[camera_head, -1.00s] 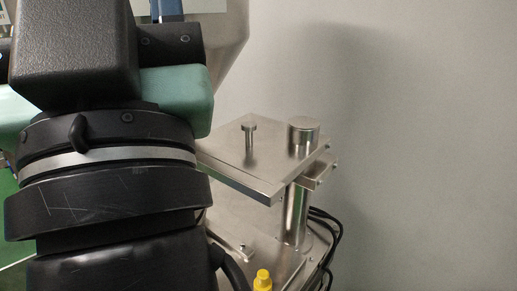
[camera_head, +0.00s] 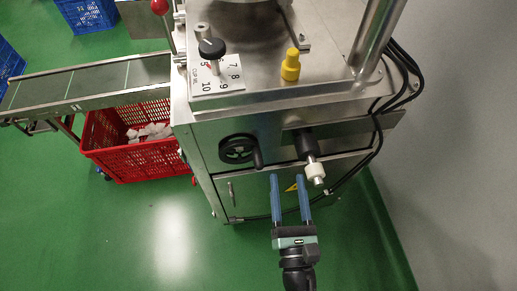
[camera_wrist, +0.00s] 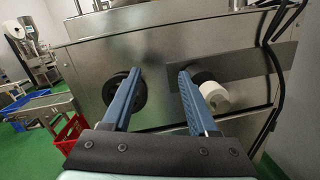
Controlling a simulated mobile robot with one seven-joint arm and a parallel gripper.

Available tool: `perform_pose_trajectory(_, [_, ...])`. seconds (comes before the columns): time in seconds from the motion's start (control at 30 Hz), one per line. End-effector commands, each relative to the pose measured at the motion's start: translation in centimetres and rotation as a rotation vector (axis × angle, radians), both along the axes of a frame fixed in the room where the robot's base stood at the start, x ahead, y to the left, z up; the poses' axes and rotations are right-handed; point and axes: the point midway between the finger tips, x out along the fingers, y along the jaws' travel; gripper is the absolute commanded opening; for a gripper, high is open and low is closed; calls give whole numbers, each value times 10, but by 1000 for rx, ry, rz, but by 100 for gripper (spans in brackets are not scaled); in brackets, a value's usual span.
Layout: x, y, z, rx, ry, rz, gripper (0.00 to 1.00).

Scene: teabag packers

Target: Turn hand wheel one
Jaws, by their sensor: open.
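A black hand wheel (camera_head: 238,149) with a crank handle (camera_head: 257,159) is mounted on the steel front of the machine. No label shows whether it is hand wheel one. My gripper (camera_head: 289,177) is open and empty, with two blue fingers pointing at the machine front, below and to the right of the wheel. In the wrist view the wheel (camera_wrist: 133,98) shows partly behind the left finger, and the gripper (camera_wrist: 155,78) is apart from it. A black and white roller-like part (camera_head: 312,164) sticks out to the right of the wheel, beyond the fingertips.
A numbered dial with a black knob (camera_head: 211,48) and a yellow cap (camera_head: 290,65) are on the machine top. Black cables (camera_head: 378,130) hang at the right. A red crate (camera_head: 122,160) stands under the conveyor (camera_head: 85,88) at left. The green floor in front is clear.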

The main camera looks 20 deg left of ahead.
Motion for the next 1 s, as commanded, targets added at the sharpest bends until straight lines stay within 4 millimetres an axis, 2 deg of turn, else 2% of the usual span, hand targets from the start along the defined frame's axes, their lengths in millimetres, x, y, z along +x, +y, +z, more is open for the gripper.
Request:
perform_pose_trajectory(0.03, [-17, 7, -26, -51, 18, 31, 60])
perform_pose_trajectory(0.1, [-34, 16, -45, -107, 25, 68, 60])
perform_pose_trajectory(0.2, [-45, 23, -58, -146, 28, 98, 60])
perform_pose_trajectory(0.27, [-44, 27, -59, -153, 26, 104, 60])
perform_pose_trajectory(0.37, [-33, 33, -57, -154, 26, 104, 60])
perform_pose_trajectory(0.8, [40, 81, -57, -154, 23, 104, 60])
perform_pose_trajectory(1.0, [57, 93, -58, -152, 25, 102, 60])
